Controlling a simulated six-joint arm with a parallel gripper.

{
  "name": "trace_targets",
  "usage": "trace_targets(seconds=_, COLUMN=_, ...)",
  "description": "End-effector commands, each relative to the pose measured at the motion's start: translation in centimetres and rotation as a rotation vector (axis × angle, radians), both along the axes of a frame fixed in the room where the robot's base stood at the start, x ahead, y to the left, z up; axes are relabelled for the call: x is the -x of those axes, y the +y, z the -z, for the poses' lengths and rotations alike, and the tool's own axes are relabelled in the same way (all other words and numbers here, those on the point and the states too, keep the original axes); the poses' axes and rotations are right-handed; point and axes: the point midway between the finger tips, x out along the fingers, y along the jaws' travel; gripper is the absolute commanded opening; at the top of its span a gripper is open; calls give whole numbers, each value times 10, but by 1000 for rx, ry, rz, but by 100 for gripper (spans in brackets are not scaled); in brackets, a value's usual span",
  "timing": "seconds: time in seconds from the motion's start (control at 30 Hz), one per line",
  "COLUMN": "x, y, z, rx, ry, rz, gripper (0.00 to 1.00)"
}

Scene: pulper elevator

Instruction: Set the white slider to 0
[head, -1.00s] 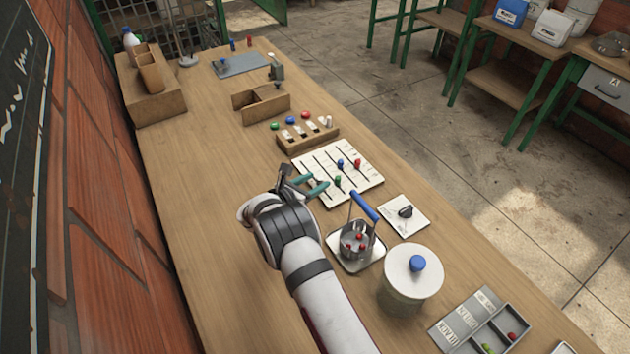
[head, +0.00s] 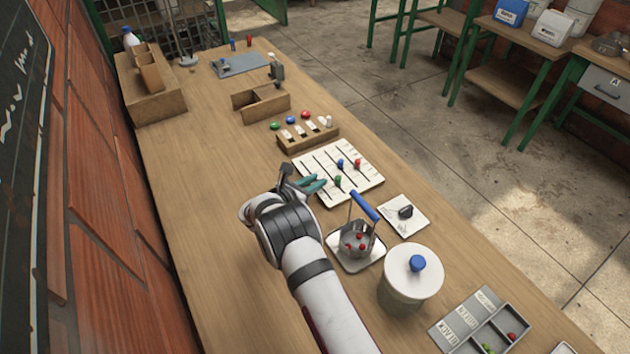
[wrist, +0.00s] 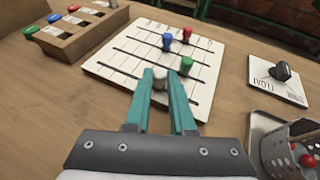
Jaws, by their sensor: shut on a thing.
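The white slider (wrist: 159,80) is between my gripper's two teal fingers in the wrist view, at the near edge of the white slider board. My gripper (wrist: 166,80) is shut on it. In the head view my gripper (head: 312,185) is at the left edge of the slider board (head: 325,157), and the white slider is hidden there. The board has dark slots, with a green slider (wrist: 186,66), a blue slider (wrist: 167,41) and a red slider (wrist: 187,35) further along their slots. The scale marks are too small to read.
A wooden block with switches and coloured buttons (head: 308,139) stands behind the board. A dial plate (head: 404,215) lies to the right. A metal tray with a blue-handled basket (head: 357,240) and a lidded pot (head: 412,272) stand nearer. Bare tabletop lies left.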

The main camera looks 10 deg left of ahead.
Motion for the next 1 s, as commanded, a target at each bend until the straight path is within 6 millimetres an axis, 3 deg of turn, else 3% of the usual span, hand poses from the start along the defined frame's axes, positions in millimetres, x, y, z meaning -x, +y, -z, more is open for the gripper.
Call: trace_targets(seconds=1.0, x=4, y=-3, z=0, rx=2, ry=1, rz=-1, gripper=0)
